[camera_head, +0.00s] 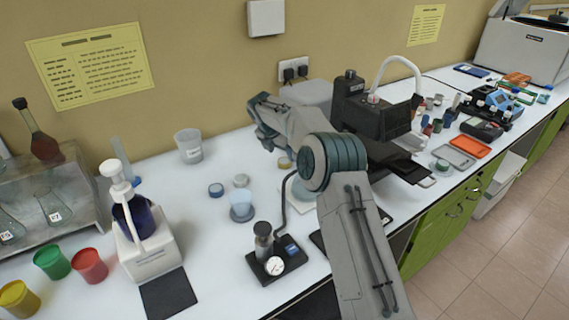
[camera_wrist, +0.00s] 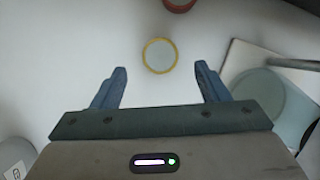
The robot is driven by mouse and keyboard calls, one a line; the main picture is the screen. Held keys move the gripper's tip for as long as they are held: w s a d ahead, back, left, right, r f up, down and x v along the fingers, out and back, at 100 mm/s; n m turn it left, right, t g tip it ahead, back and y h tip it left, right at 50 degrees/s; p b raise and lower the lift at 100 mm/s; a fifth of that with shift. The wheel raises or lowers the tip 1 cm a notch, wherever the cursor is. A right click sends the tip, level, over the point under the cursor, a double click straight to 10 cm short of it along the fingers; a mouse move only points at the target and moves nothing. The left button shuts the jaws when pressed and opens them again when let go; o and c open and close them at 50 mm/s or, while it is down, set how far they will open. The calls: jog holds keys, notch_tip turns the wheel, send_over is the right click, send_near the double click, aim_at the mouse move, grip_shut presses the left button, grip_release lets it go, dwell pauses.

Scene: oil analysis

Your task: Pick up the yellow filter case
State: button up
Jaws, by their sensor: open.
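The yellow filter case is a small round dish with a yellow rim (camera_wrist: 160,55), lying flat on the white bench in the wrist view. A small yellowish round item (camera_head: 285,162) beside my arm in the head view looks like the same case, partly hidden. My gripper (camera_wrist: 161,68) is open and empty. Its two blue fingers are spread to either side of the case's near edge in the picture, with the case centred just beyond the tips. I cannot tell the height of the fingers above the bench.
A red round item (camera_wrist: 180,4) lies beyond the case. A pale plate (camera_wrist: 240,58) with a round translucent thing is close to the right finger. A labelled white container (camera_wrist: 17,165) is at lower left. In the head view, a blue case (camera_head: 216,190) and a glass beaker (camera_head: 188,146) stand left.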

aim_at(284, 160)
jog(key=x, duration=0.4)
jog(key=shift+w+d+f+p, duration=0.1)
jog(key=shift+w+f+p, duration=0.05)
jog(key=shift+f+p, duration=0.25)
jog(key=c, duration=1.1)
jog(key=shift+o, duration=0.2)
jog(key=shift+r, duration=0.2)
